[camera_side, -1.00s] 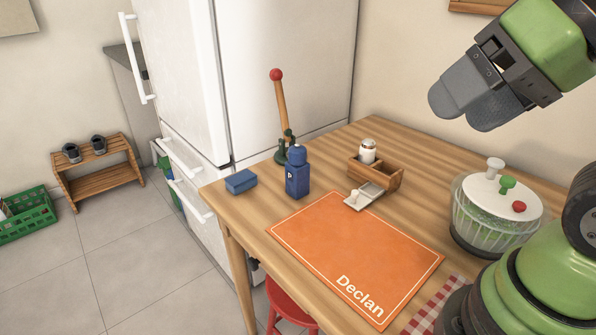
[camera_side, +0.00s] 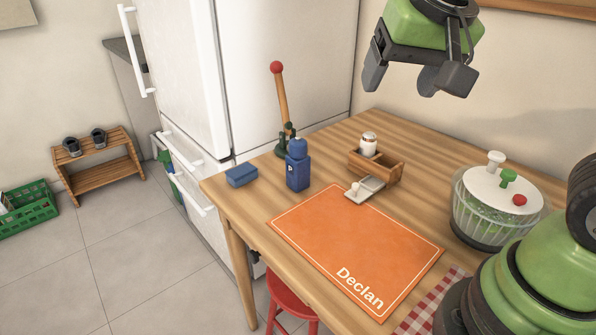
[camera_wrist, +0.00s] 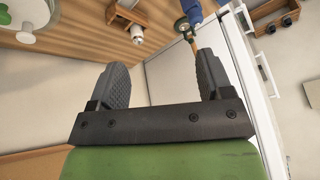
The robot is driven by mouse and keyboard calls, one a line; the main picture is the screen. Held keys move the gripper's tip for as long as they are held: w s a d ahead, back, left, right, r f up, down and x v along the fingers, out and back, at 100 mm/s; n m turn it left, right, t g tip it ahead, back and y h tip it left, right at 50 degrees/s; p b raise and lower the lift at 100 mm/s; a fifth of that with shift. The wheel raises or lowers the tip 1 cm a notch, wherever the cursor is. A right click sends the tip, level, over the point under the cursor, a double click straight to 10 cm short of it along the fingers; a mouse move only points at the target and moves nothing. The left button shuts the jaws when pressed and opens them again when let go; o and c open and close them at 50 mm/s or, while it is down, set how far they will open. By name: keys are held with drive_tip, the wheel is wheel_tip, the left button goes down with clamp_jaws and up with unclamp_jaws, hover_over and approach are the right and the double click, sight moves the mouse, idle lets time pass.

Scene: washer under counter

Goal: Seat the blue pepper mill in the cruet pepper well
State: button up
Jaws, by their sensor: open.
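The blue pepper mill (camera_side: 298,170), marked with a "P", stands upright on the table near its far left edge. The wooden cruet (camera_side: 385,172) sits to its right and holds a white shaker with a metal top (camera_side: 369,143) in one well; its other well looks empty. My gripper (camera_side: 407,86) is open and empty, high above the table behind the cruet. In the wrist view the spread fingers (camera_wrist: 160,85) have nothing between them. The shaker (camera_wrist: 137,36) also shows there, and a blue part of the mill (camera_wrist: 205,8) shows at the top edge.
A dark green stand with a red-knobbed wooden handle (camera_side: 280,100) rises right behind the mill. A blue block (camera_side: 241,175) lies left of it. A small white dish (camera_side: 365,190) lies before the cruet. A salad spinner (camera_side: 497,205) stands right. The orange mat (camera_side: 350,245) is clear.

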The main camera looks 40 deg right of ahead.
drive_tip(key=w+f+m+h, duration=0.1)
drive_tip(key=w+f+h, duration=0.1)
drive_tip(key=w+f, duration=0.3)
drive_tip(key=w+f+m+h, duration=0.1)
drive_tip(key=w+f+h, duration=0.15)
drive_tip(key=w, duration=0.55)
drive_tip(key=t, duration=0.1)
approach(298, 142)
drive_tip(key=f, duration=0.1)
drive_tip(key=x, duration=0.5)
drive_tip(key=shift+d+r, duration=0.2)
drive_tip(key=shift+x, duration=2.75)
drive_tip(key=shift+w+r, duration=0.1)
drive_tip(key=shift+w, duration=0.1)
drive_tip(key=shift+c, duration=0.5)
clamp_jaws()
